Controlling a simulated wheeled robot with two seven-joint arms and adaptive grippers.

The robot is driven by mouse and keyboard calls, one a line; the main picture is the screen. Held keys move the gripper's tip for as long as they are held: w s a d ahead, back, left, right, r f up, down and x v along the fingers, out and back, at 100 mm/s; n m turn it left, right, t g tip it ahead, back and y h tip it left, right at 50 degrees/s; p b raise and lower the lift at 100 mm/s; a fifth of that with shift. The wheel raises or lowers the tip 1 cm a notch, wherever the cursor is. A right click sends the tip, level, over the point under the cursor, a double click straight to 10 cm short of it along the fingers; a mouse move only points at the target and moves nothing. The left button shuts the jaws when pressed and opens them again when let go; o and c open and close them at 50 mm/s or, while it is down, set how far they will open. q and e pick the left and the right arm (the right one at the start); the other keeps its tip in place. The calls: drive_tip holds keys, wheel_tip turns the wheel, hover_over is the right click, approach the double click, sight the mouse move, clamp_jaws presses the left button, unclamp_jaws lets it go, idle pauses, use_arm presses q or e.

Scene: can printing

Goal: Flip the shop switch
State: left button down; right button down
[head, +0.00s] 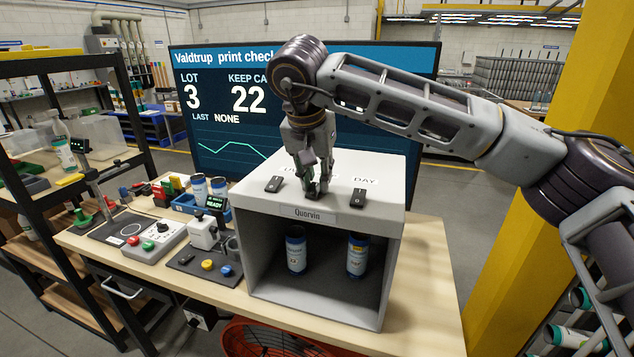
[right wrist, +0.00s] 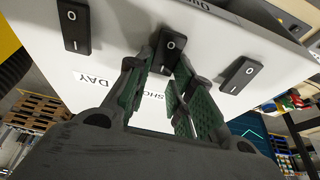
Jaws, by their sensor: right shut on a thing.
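The shop switch (right wrist: 170,45) is the middle of three black rocker switches on top of a grey-white booth (head: 321,217) marked "Quorvia". In the right wrist view its "SHOP" label (right wrist: 154,96) shows partly between my fingers. My right gripper (head: 313,190) reaches down from above onto this switch and hides most of it in the head view. My left gripper is out of view.
The left switch (head: 274,184) and the day switch (head: 358,197) flank the gripper closely. Two blue-capped cans (head: 296,252) stand inside the open booth. A screen (head: 220,100) stands behind it. Small devices, including a button box (head: 154,241), fill the bench's left side.

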drive_tip(key=shift+s+t+b, duration=0.1)
drive_tip(key=shift+t+b, duration=0.35)
drive_tip(key=shift+t, duration=0.05)
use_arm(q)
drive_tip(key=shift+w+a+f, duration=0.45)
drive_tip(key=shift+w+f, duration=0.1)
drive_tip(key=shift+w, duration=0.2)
use_arm(e)
drive_tip(key=c, duration=1.2)
unclamp_jaws()
drive_tip(key=shift+c, duration=0.2)
drive_tip(key=shift+v, duration=0.8)
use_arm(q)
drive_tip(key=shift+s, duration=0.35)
use_arm(e)
drive_tip(key=v, duration=1)
drive_tip(key=shift+s+a+r, duration=0.15)
drive_tip(key=shift+a, duration=0.15)
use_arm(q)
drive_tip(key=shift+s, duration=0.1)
